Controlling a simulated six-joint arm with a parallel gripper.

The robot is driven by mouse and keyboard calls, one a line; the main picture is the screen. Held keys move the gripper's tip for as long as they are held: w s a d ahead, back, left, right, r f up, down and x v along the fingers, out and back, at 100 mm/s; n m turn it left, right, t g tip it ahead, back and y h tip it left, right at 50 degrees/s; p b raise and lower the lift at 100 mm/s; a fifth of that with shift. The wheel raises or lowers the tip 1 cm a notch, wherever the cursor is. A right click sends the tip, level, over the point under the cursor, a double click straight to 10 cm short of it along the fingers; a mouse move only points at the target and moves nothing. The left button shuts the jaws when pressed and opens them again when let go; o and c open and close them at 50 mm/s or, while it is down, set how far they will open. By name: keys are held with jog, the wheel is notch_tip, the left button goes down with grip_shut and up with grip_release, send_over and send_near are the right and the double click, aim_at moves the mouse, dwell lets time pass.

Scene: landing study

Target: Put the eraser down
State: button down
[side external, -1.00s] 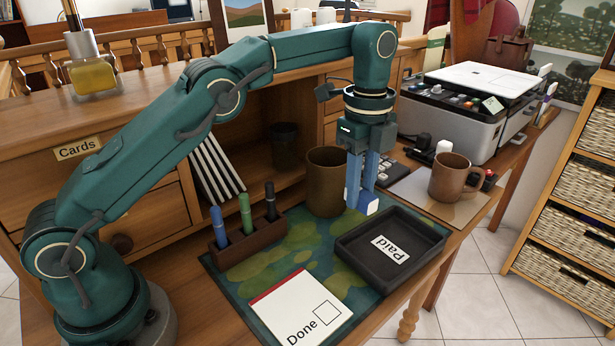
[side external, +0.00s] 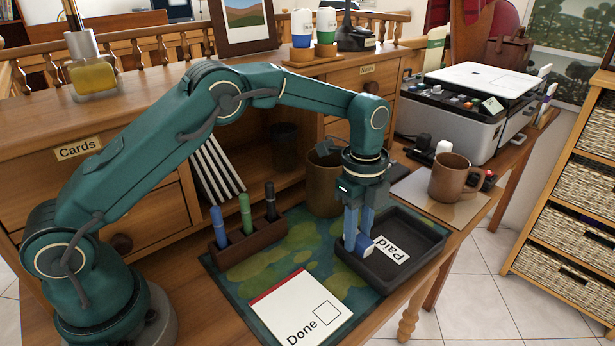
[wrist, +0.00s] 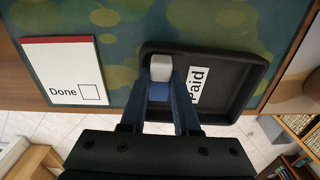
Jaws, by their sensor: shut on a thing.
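The eraser (side external: 365,246), a small block with a white part and a blue part, is between the fingertips of my gripper (side external: 357,240), which is shut on it. In the wrist view the eraser (wrist: 160,69) lies within the outline of the black tray (wrist: 232,109), at its left end. In the side view it is over the near left part of the tray (side external: 424,229), left of the "Paid" label. The fingers hide part of the eraser, and I cannot tell whether it touches the tray floor.
A notepad marked "Done" (side external: 299,311) lies on the green mat (side external: 273,266). A pen holder (side external: 248,246) with pens stands left. A brown cup (side external: 322,190) stands behind the tray, and a mug (side external: 452,178) is at right. The right part of the tray is empty.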

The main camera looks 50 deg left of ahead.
notch_tip(320, 180, down, 2)
jog(key=shift+s+a+f, duration=0.1)
jog(key=c, duration=0.7)
grip_release()
jog(key=shift+o, duration=0.2)
jog(key=shift+r, duration=0.2)
